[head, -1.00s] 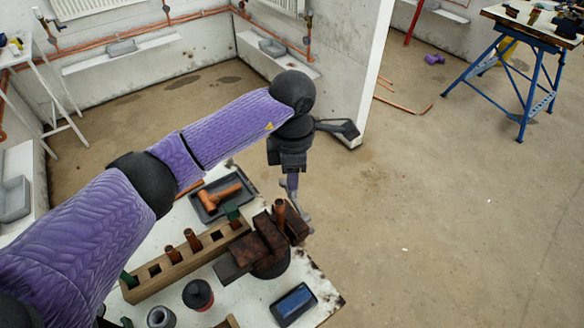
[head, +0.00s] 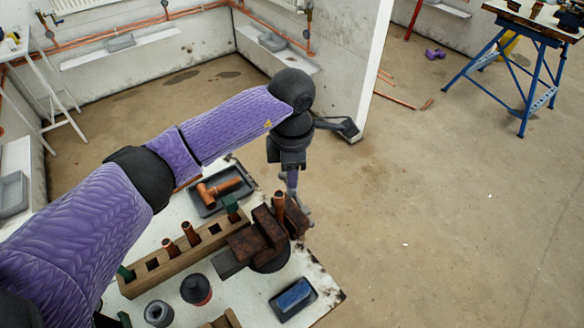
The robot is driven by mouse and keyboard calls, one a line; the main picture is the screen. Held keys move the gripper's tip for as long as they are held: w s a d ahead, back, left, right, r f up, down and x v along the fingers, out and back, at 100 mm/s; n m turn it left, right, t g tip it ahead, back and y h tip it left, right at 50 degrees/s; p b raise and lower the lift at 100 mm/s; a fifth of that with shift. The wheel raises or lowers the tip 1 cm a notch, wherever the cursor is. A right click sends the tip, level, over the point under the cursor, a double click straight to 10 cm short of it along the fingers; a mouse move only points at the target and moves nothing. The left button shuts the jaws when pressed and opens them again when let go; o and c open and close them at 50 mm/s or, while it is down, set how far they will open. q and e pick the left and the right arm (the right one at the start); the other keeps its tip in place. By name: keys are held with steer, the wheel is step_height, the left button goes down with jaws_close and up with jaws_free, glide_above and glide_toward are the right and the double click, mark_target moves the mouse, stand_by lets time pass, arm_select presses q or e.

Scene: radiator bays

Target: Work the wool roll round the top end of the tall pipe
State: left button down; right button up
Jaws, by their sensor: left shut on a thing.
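A copper pipe (head: 279,204) stands upright at the rusty brown vice (head: 266,238), taller than the pipes in the wooden rack. My left gripper (head: 302,210) points down just behind and to the right of its top end. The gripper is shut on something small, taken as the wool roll. The roll itself is hard to make out, being small and partly hidden behind the pipe and vice. I cannot tell whether it touches the pipe. My right gripper is not in view.
The wooden rack (head: 175,268) holds short copper pipes. A dark tray with a copper tee (head: 216,190) lies behind it. A grey ring (head: 158,313), a dark tin (head: 196,289) and a tray with a blue block (head: 293,296) stand in front. Floor to the right is clear.

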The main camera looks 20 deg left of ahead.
arm_select(q)
steer(key=shift+f, duration=0.2)
steer(key=shift+f+b, duration=1.1)
steer(key=shift+f, duration=0.25)
steer(key=shift+f, duration=0.15)
steer(key=shift+f+b, duration=0.2)
steer(key=shift+b, duration=0.1)
steer(key=shift+a, duration=0.1)
